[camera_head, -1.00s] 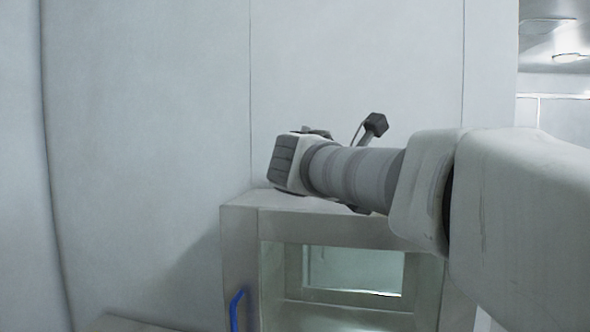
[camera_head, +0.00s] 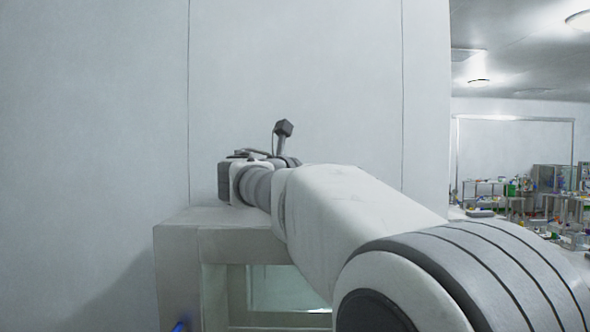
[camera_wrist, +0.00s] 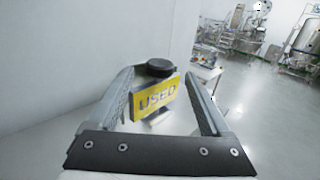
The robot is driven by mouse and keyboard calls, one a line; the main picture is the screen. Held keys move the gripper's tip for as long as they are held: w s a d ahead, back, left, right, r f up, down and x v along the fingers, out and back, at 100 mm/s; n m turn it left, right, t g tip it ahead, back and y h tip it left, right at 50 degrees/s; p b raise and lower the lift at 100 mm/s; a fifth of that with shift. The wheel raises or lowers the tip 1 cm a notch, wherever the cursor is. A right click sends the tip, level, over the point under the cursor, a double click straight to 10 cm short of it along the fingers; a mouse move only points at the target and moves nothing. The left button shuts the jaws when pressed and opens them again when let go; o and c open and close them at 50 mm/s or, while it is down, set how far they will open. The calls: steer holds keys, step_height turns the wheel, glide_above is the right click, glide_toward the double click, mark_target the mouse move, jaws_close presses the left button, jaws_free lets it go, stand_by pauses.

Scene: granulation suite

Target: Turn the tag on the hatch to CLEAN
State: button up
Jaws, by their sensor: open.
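The tag (camera_wrist: 157,96) is a yellow plate reading USED, and it faces the wrist camera. A round black knob (camera_wrist: 159,67) sits just above it. My gripper (camera_wrist: 160,78) is open in the wrist view, with one finger on each side of the tag and knob. I see gaps on both sides; I cannot tell how deep the tag lies between the fingers. In the head view, the hatch (camera_head: 177,262) is a pale metal box with a window against the wall. My arm reaches over its top, and the tag is hidden there.
A blue handle (camera_head: 180,326) shows at the hatch's lower front. A plain white wall (camera_head: 300,70) stands close behind. Benches with small items (camera_head: 545,205) are far off at the right. In the wrist view, open floor (camera_wrist: 265,105) lies to the right.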

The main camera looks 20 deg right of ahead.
steer(key=x, duration=0.8)
steer(key=shift+w+d+p, duration=0.1)
steer(key=shift+d+p, duration=0.05)
steer(key=shift+p, duration=0.25)
jaws_close()
